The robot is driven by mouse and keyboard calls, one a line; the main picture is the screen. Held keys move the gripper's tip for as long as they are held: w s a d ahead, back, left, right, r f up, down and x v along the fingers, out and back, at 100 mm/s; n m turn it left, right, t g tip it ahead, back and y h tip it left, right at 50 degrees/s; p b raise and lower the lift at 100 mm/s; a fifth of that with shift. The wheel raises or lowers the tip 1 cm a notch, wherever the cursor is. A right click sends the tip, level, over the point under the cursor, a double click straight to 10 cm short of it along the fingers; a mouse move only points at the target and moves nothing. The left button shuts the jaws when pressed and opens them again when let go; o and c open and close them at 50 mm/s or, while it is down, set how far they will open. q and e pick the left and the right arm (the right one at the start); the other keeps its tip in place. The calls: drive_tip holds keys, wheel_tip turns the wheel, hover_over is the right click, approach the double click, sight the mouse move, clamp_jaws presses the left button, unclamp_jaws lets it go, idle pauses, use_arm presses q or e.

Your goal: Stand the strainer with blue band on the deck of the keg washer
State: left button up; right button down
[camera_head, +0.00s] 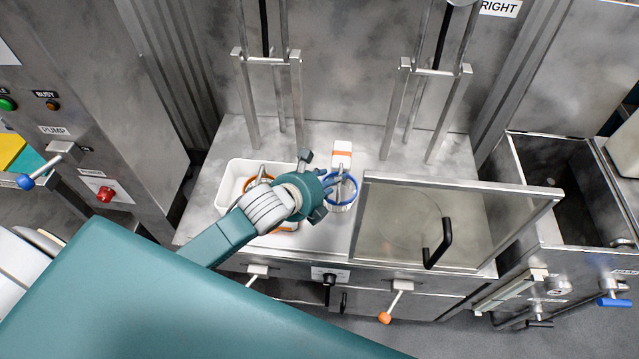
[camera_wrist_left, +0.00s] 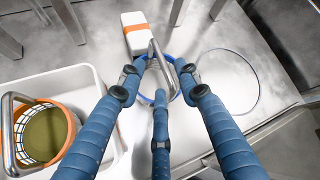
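The strainer with blue band (camera_head: 342,192) is upright on the bare metal deck (camera_head: 330,236), just right of a white tray (camera_head: 226,182). Its raised metal handle also shows in the left wrist view (camera_wrist_left: 152,56). My left gripper (camera_head: 326,184) is above and beside it and hides its left part. In the wrist view the fingers (camera_wrist_left: 160,88) are spread around the handle, with gaps on both sides. The strainer's lower part is mostly hidden there. My right gripper is not in view.
A strainer with orange band (camera_wrist_left: 40,132) sits in the white tray. A white block with an orange stripe (camera_head: 342,153) stands behind the blue-banded strainer. A framed clear panel with a black handle (camera_head: 437,243) is to the right. A thin circle (camera_wrist_left: 258,88) marks the deck.

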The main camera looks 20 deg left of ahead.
use_arm(q)
drive_tip(key=v, duration=0.5)
drive_tip(key=shift+s+r, duration=0.25)
